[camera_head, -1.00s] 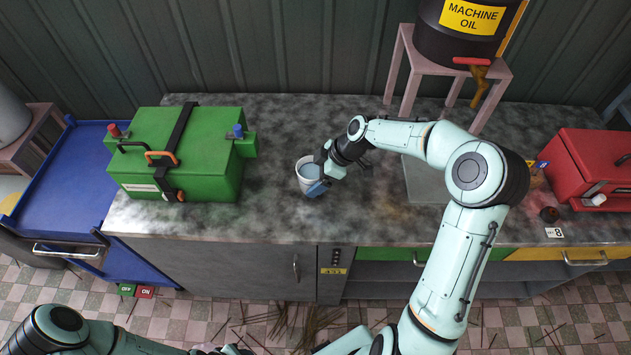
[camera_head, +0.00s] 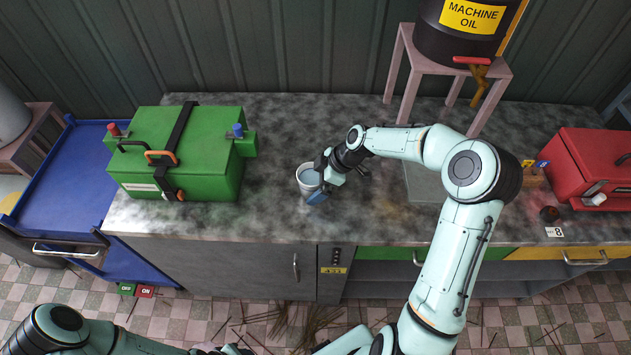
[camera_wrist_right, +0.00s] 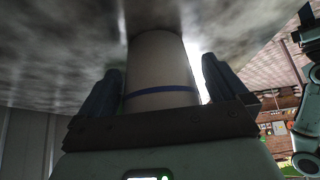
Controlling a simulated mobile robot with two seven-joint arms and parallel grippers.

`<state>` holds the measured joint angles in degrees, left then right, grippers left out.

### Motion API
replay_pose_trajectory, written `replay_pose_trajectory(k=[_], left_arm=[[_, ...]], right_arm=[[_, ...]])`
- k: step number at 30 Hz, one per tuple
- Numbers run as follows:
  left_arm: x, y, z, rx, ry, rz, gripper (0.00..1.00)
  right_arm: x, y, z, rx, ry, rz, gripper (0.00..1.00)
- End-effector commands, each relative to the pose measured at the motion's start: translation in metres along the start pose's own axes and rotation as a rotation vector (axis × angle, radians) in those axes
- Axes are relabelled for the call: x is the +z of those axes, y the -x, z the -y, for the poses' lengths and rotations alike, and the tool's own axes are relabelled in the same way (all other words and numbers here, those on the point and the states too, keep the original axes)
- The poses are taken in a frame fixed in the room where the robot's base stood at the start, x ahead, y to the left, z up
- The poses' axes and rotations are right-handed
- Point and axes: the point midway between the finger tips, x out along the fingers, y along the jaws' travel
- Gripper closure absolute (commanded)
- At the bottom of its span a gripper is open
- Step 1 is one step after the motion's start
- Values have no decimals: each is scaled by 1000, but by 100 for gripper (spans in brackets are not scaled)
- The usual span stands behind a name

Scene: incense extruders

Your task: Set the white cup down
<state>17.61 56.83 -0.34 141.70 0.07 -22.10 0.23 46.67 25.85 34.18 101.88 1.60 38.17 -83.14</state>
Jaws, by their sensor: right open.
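The white cup (camera_head: 307,187) stands upright on the grey mottled counter, to the right of the green box; light blue shows inside its rim. My right gripper (camera_head: 319,184) is open at the cup's right and front side and hides part of it. In the right wrist view, the cup (camera_wrist_right: 160,72) with a dark blue band stands between the two fingers of my right gripper (camera_wrist_right: 162,95). A narrow gap shows at the right finger; contact at the left finger is hard to tell. My left arm shows at the bottom left, but its gripper does not.
The green box (camera_head: 175,155) stands left on the counter (camera_head: 270,215). A red machine (camera_head: 603,165) is at the right. A stool (camera_head: 400,70) with a machine oil drum (camera_head: 465,35) stands behind my right arm. The counter between green box and cup is clear.

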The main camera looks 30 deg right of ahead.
Motion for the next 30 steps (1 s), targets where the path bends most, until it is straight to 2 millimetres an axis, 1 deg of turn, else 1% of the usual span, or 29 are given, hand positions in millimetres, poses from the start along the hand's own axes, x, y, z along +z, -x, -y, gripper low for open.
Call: replay_pose_trajectory(k=[1, 5, 12, 15, 18, 23, 30], left_arm=[[-2, 2, -1, 1, -1, -2, 57], [1, -1, 0, 0, 0, 1, 57], [3, -5, 3, -1, 1, 4, 57], [4, -5, 3, -2, 2, 5, 57], [4, -6, 3, -2, 2, 5, 57], [4, -6, 3, -2, 2, 5, 57], [4, -6, 3, -2, 2, 5, 57]], right_arm=[[-2, 6, -2, 5, 1, 0, 0], [0, 27, -2, 8, -2, 1, 0], [0, 80, -2, 8, -1, 3, 0], [-1, 98, -1, 6, 0, 2, 0], [-1, 111, -1, 5, -1, 1, 0], [-1, 121, -1, 3, 1, 0, 0], [-1, 122, 0, 1, 1, -1, 0]])
